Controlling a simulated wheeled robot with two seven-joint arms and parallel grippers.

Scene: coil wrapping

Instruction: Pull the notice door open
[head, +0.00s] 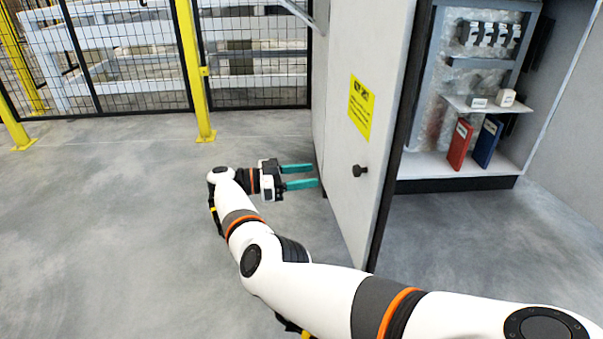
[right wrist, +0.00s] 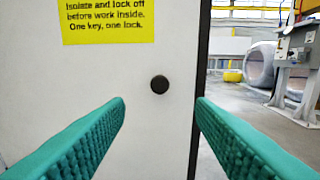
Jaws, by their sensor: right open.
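The notice door (head: 340,215) is a pale grey panel with a yellow notice (head: 361,108) and a dark round knob (head: 360,171). It stands swung out from the cabinet (head: 450,168), whose inside shows. My right gripper (head: 314,175) is open and empty, its teal fingers spread to the left of the knob and pointing toward the door. In the right wrist view the knob (right wrist: 160,84) appears between and beyond the fingertips, with the notice (right wrist: 107,18) above and to its left. The fingers do not hold the knob. My left gripper is not in view.
Inside the cabinet are shelves, a red binder (head: 459,144) and a blue binder (head: 487,142). A mesh fence (head: 130,45) with yellow posts stands behind. The grey floor (head: 90,240) on the left is clear.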

